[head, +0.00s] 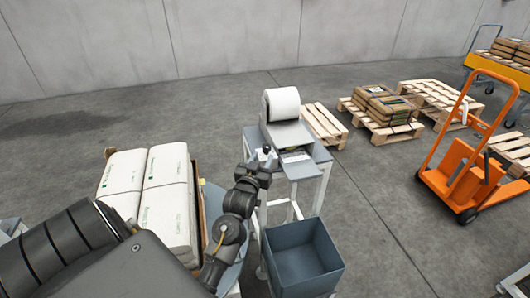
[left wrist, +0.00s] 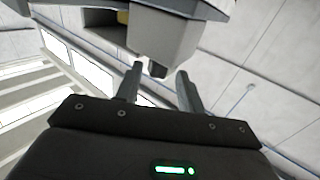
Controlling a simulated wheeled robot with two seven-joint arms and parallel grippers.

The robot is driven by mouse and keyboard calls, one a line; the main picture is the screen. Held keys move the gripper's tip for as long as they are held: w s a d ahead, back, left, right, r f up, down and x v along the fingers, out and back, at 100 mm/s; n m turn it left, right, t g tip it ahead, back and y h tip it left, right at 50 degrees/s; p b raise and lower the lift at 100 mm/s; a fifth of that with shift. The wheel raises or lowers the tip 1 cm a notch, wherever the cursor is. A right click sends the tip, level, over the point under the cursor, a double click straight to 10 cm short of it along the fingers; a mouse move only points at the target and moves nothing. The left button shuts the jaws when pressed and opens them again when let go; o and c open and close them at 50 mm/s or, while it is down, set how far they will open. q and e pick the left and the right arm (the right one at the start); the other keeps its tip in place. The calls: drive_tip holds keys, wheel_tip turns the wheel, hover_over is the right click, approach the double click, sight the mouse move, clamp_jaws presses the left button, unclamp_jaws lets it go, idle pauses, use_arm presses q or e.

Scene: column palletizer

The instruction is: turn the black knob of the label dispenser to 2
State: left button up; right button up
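The label dispenser (head: 290,134) is a grey machine with a large white roll (head: 283,102) on top, standing on a small grey stand. Its grey housing also shows in the left wrist view (left wrist: 165,38). A small black knob (left wrist: 158,69) sticks out below the housing there, between and just beyond my fingertips. My left gripper (left wrist: 159,78) is open around the line of the knob, with gaps on both sides. In the head view my left gripper (head: 262,157) is at the dispenser's front left. The knob's setting and number marks cannot be read. My right gripper is not in view.
A grey open bin (head: 302,258) stands in front of the stand. Stacked white sacks (head: 150,190) sit left of my arm. Wooden pallets (head: 378,127) with brown packs and an orange pallet truck (head: 466,165) stand to the right. Floor between them is clear.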

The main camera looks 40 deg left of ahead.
sight(265, 152)
use_arm(q)
drive_tip(key=shift+x, duration=1.65)
drive_tip(key=c, duration=0.7)
